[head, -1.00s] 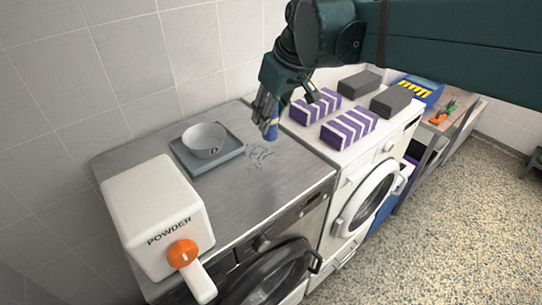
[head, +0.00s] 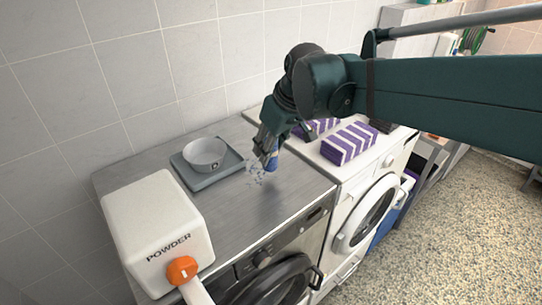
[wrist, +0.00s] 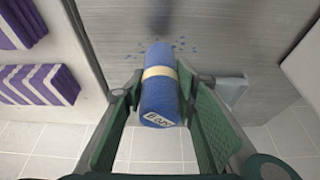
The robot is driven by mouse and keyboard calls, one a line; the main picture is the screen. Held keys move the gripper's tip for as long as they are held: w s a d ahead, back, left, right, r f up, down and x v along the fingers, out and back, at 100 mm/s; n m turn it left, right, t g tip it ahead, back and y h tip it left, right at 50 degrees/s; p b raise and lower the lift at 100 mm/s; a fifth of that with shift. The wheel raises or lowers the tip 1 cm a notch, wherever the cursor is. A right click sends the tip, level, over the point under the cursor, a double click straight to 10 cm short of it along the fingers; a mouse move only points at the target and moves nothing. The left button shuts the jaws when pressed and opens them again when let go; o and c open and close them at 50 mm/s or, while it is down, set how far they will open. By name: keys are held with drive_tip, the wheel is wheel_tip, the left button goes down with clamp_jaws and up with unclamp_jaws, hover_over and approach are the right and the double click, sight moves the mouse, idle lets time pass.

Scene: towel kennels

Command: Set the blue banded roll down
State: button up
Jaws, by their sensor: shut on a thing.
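The blue roll with a cream band (wrist: 160,85) is between the fingers of my gripper (wrist: 165,100) in the wrist view; a printed label shows on its near end. In the head view the roll (head: 272,161) hangs below my gripper (head: 268,147), over the grey metal top (head: 235,205) of the dark-doored machine. My gripper is shut on the roll. Blue specks (head: 256,173) lie on the top beside it. I cannot tell whether the roll's lower end touches the surface.
A bowl (head: 206,153) on a grey scale stands left of the roll. A white POWDER box (head: 155,220) is at the front left. Purple-and-white striped bundles (head: 349,144) sit on the white machine at right. The metal top's front middle is clear.

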sight(275, 149)
drive_tip(key=shift+f, duration=0.1)
drive_tip(key=shift+f, duration=1.95)
drive_tip(key=shift+f, duration=0.15)
drive_tip(key=o, duration=1.1)
drive_tip(key=shift+c, duration=0.2)
drive_tip(key=shift+r, duration=0.2)
drive_tip(key=shift+v, duration=5.95)
drive_tip(key=shift+d, duration=0.15)
